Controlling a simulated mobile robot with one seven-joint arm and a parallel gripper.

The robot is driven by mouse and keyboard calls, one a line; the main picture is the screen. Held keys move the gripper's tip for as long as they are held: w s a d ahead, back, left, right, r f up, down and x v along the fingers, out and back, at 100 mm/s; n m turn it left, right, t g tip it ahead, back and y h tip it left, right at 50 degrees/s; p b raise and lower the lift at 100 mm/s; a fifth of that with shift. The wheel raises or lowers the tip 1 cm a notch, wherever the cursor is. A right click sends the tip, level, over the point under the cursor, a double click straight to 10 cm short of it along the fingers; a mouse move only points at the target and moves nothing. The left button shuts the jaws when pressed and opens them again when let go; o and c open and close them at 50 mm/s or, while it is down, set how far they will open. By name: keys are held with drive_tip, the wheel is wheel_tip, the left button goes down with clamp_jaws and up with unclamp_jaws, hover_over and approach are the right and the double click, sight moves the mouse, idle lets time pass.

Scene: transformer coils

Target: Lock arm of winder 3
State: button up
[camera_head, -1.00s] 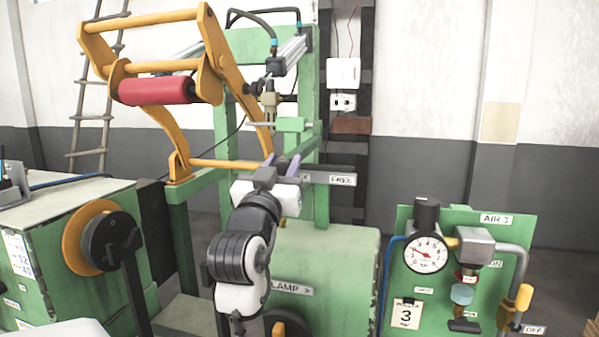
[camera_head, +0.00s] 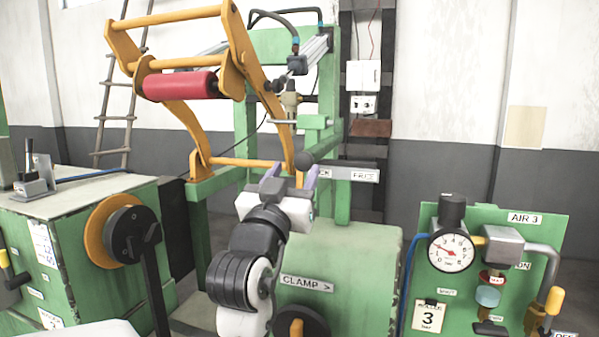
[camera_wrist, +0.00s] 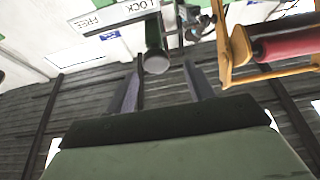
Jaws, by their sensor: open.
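The yellow winder arm (camera_head: 265,80) is raised and carries a red roller (camera_head: 181,85). It also shows at the upper right of the wrist view (camera_wrist: 236,60). A dark round knob (camera_head: 304,159) sits just beyond my gripper (camera_head: 288,180), by the LOCK/FREE label plate (camera_head: 350,175). In the wrist view the knob (camera_wrist: 156,62) lies ahead of and between my two open fingers (camera_wrist: 160,92), near the plate marked LOCK and FREE (camera_wrist: 112,18). The fingers are apart and hold nothing. Whether they overlap the knob in depth is unclear.
A green cabinet with a CLAMP label (camera_head: 307,284) stands below my arm. The AIR 3 panel (camera_head: 490,270) with gauge and valve is at right. A green machine with an orange disc (camera_head: 103,225) is at left. Open floor shows between cabinet and panel.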

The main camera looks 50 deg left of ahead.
drive_tip(key=b+v, duration=0.2)
drive_tip(key=v, duration=0.6)
drive_tip(key=shift+s+d+b, duration=0.15)
drive_tip(key=shift+s+b, duration=0.15)
drive_tip(key=shift+s, duration=0.1)
drive_tip(key=shift+f, duration=0.1)
